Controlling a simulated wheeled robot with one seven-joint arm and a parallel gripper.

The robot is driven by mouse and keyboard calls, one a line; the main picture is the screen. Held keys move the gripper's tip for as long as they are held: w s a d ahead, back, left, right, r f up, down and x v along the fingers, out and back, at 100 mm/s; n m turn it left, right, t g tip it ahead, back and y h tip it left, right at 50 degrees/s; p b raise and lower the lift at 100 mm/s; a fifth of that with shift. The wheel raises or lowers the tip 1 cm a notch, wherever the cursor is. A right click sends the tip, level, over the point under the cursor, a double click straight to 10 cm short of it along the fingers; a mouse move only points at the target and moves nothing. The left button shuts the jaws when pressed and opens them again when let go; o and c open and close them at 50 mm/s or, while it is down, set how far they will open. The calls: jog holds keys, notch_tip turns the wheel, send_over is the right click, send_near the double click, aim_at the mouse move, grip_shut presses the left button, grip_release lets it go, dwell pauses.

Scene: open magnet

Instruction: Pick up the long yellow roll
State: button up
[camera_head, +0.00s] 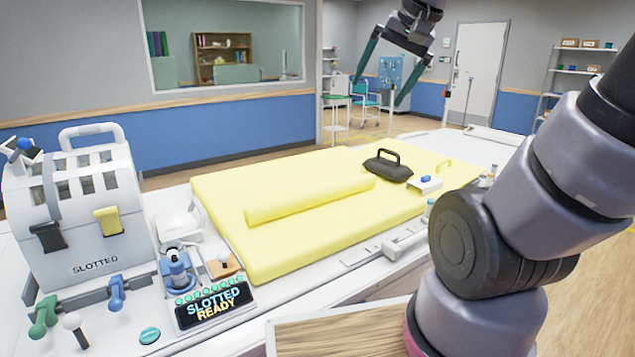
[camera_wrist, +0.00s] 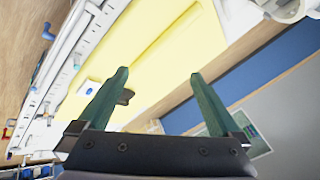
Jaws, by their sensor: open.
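The long yellow roll (camera_head: 310,199) lies lengthwise on a yellow mat (camera_head: 290,250) of nearly the same colour. In the wrist view the roll (camera_wrist: 158,41) shows faintly as a long band on the yellow surface, beyond the fingertips. My gripper (camera_head: 382,70) is in the air at the top of the head view, above and behind the mat, apart from the roll. Its two green fingers are spread wide with nothing between them. In the wrist view the open fingertips (camera_wrist: 158,75) show.
A dark handled bag (camera_head: 388,170) and a white block with a blue top (camera_head: 425,184) sit on the mat right of the roll. A white slotted machine (camera_head: 82,215) stands at left, beside a "SLOTTED READY" display (camera_head: 213,305). My arm fills the right side.

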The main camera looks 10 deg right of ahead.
jog(key=w+d+f+m+g, duration=0.1)
jog(key=w, duration=0.6)
jog(key=w+d+f+m+g, duration=0.1)
jog(key=w+d+f+m, duration=0.1)
jog(key=w, duration=0.5)
jog(key=m+g+y, duration=0.3)
jog(key=m, duration=0.1)
send_over(353, 180)
jog(key=s+d, duration=0.1)
jog(key=d, duration=0.3)
notch_tip(353, 180, down, 24)
jog(key=shift+m, duration=0.3)
jog(key=x, duration=0.5)
jog(key=shift+d+f, duration=0.25)
jog(key=shift+f, duration=0.1)
jog(key=x, duration=0.5)
jog(key=shift+f, duration=0.35)
jog(key=shift+r, duration=0.15)
grip_shut()
